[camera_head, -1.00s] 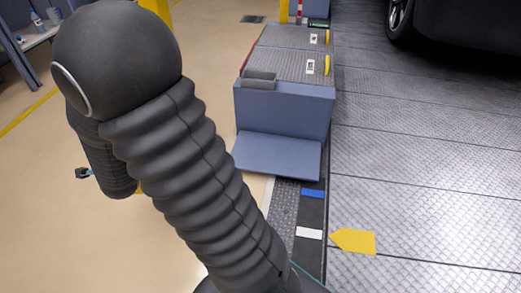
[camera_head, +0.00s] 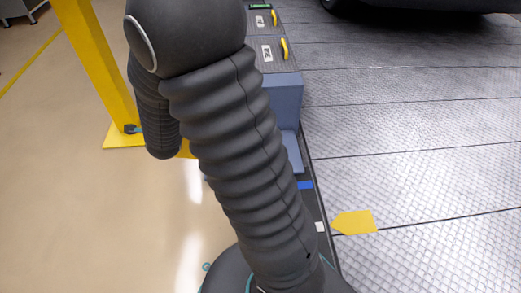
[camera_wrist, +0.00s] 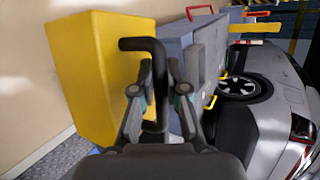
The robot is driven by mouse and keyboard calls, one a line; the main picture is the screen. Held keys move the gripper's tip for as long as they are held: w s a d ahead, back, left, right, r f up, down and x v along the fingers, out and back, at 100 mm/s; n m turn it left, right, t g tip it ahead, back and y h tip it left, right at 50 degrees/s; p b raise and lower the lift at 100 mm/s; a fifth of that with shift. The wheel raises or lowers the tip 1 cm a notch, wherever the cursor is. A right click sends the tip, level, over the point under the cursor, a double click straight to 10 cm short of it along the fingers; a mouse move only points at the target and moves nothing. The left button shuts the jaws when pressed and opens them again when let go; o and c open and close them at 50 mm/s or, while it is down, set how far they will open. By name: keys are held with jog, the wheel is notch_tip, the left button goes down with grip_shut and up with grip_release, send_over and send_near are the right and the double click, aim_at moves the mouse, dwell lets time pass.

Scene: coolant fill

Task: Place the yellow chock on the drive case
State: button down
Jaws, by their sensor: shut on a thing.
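The yellow chock (camera_wrist: 90,75) fills the left of the wrist view, a large yellow block with a bent black handle (camera_wrist: 157,70). My gripper (camera_wrist: 163,78) is shut on this handle, one finger on each side. In the head view my dark arm hides the gripper's jaws and most or all of the chock. A blue-grey case (camera_head: 284,100) stands partly behind my arm, with white labels and yellow handles on top. Blue-grey boxes (camera_wrist: 205,50) also show beyond the chock in the wrist view. No written name identifies the drive case.
A yellow post (camera_head: 95,60) stands left of my arm. A car (camera_head: 430,5) is at the top right of the head view; a silver car (camera_wrist: 265,95) shows in the wrist view. Patterned metal floor (camera_head: 420,150) lies open at right, with a yellow arrow marker (camera_head: 355,222).

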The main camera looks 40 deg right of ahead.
jog(key=w+d+f+m+h, duration=0.1)
jog(key=d, duration=0.3)
jog(key=w+d+m+g+h, duration=0.1)
jog(key=d, duration=0.3)
jog(key=d+f+m+h, duration=0.1)
jog(key=d, duration=0.3)
jog(key=shift+w+f+m+g, duration=0.3)
jog(key=shift+w+m, duration=0.1)
jog(key=s+d+f+m+g+h, duration=0.2)
jog(key=s+d+f+m+g, duration=0.2)
jog(key=d, duration=0.7)
jog(key=s+d+f+m+g+h, duration=0.2)
jog(key=s+d+f+m+g, duration=0.25)
jog(key=d, duration=0.65)
jog(key=s+d+f+m+g+h, duration=0.25)
jog(key=s+d+f, duration=0.2)
jog(key=d, duration=0.65)
jog(key=w+a+f+b, duration=0.3)
jog(key=w+a+f, duration=0.5)
jog(key=f, duration=0.3)
jog(key=shift+m+g+y, duration=0.3)
jog(key=shift+m+y, duration=0.1)
jog(key=shift+y, duration=0.05)
jog(key=c, duration=1.2)
grip_release()
jog(key=shift+d+f, duration=0.15)
jog(key=shift+f, duration=0.05)
jog(key=shift+w+r, duration=0.1)
jog(key=shift+r, duration=0.05)
